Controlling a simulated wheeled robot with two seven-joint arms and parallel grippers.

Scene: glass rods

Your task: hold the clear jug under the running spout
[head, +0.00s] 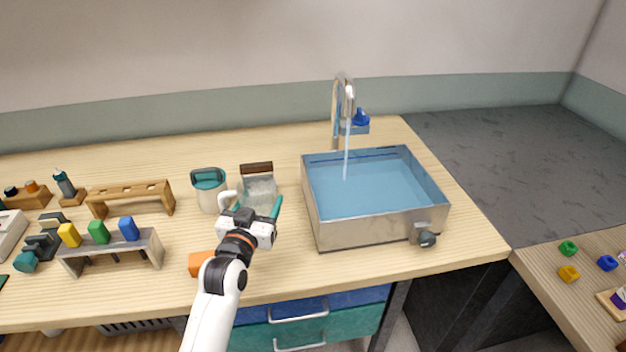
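A clear, box-shaped vessel (259,187), which looks like the jug, stands on the wooden counter left of the sink, with a brown band at its top. My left gripper (257,208) is at its near side, and one teal finger lies along its right edge. The other finger is not clear, so I cannot tell whether the gripper touches or grips it. A chrome spout (345,90) stands behind the sink basin (362,232). A thin stream of water (347,150) falls from it into the blue water in the basin. My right gripper is not in view.
A white canister with a teal top (209,192) stands close left of the vessel. An orange block (201,263) lies beside my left forearm. A grey-green knob (427,239) sticks out from the basin's front.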

